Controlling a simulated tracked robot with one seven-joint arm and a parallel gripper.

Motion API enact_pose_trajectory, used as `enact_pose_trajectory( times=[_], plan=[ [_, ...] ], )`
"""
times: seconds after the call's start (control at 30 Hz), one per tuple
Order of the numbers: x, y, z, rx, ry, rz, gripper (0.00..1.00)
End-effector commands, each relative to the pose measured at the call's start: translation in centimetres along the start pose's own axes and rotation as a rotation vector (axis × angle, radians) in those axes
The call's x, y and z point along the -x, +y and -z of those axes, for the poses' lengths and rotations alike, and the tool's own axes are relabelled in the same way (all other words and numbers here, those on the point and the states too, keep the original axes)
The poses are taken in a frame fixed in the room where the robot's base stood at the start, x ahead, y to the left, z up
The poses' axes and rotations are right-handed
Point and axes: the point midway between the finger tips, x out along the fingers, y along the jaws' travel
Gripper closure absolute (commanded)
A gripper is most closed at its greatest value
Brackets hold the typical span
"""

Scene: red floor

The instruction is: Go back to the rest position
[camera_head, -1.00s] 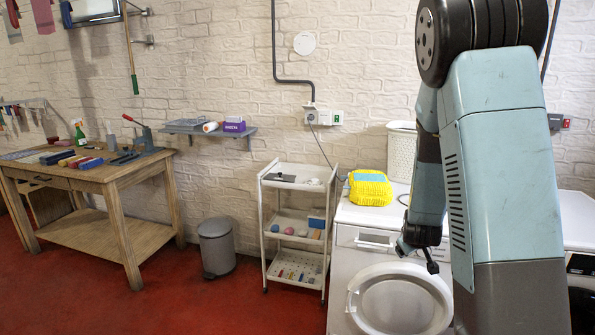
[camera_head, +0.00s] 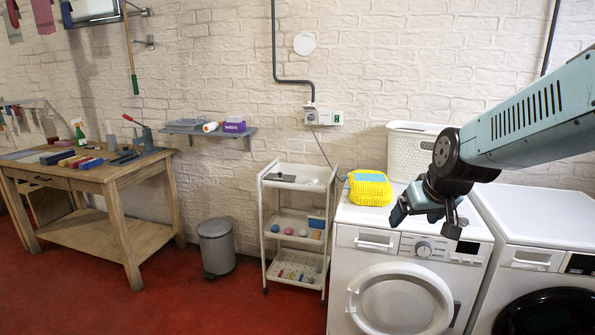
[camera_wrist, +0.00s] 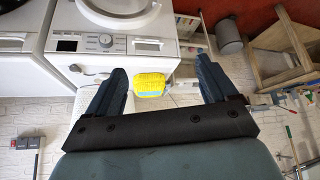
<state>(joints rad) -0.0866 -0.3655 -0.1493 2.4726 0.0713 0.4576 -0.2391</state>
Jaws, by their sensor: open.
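My gripper (camera_head: 428,220) is in front of the washing machine (camera_head: 372,241), at about the height of its top, with the arm reaching in from the right edge. In the wrist view my gripper (camera_wrist: 166,84) has its two dark fingers spread wide apart with nothing held between them. The yellow pack with a blue label (camera_head: 370,188) sits on the washing machine top, left of my gripper and apart from it. In the wrist view, upside down, the yellow pack (camera_wrist: 148,82) shows between the fingers but farther away.
A white basket (camera_head: 412,146) stands behind my gripper on the machines. A second machine (camera_head: 545,225) is on the right. A white trolley (camera_head: 297,206), a grey bin (camera_head: 216,247) and a wooden workbench (camera_head: 110,180) stand to the left. The red floor between bin and bench is clear.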

Motion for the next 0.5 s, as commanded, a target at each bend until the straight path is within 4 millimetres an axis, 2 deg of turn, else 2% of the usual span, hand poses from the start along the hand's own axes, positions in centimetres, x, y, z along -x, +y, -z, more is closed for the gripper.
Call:
enact_pose_trajectory(
  times=[0.03, 0.3, 0.5],
  plan=[
    [1.5, -0.3, -0.5, -0.007, 0.000, 0.003, 0.14],
    [8.0, -2.2, -4.4, -0.055, -0.043, -0.003, 0.14],
    [11.3, -3.1, -7.3, -0.087, -0.073, -0.027, 0.14]
  ],
)
